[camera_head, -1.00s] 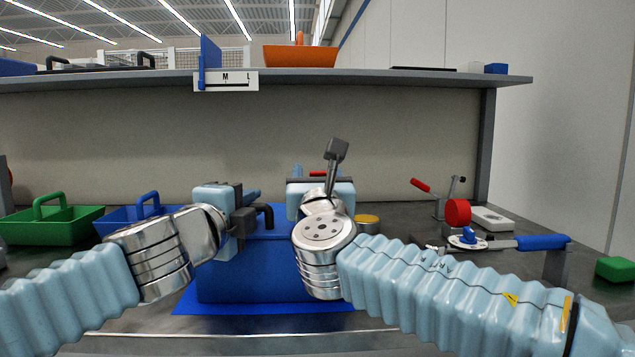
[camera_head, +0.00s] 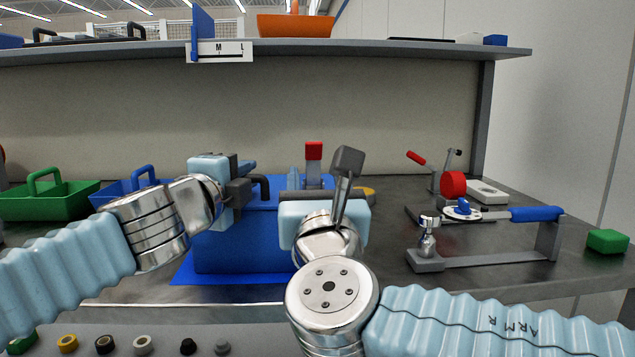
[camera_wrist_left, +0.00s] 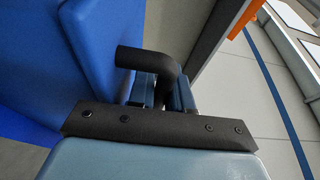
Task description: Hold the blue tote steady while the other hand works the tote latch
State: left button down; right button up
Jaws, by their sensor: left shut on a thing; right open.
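The blue tote (camera_head: 235,252) stands on a blue mat on the bench, in front of me. Its black bent handle (camera_head: 263,184) sticks out at the upper left side. My left gripper (camera_head: 247,190) is shut on this handle, which also shows in the left wrist view (camera_wrist_left: 150,60) beside the tote's blue wall (camera_wrist_left: 95,45). A red-tipped upright latch lever (camera_head: 313,152) shows above the tote's top. My right gripper (camera_head: 306,192) is open at the tote's right front, just below the lever. Its own body and wrist hide its fingertips and part of the tote, so contact is unclear.
A green tray (camera_head: 45,205) and a blue tray (camera_head: 118,190) stand at the left. A grey fixture with a blue handle (camera_head: 535,214), a red-handled clamp (camera_head: 453,185) and a green block (camera_head: 607,240) are at the right. A shelf (camera_head: 380,48) spans the back.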

dwell(0.3)
pick_arm(q)
jog(key=c, duration=1)
grip_release()
jog(key=shift+o, duration=0.2)
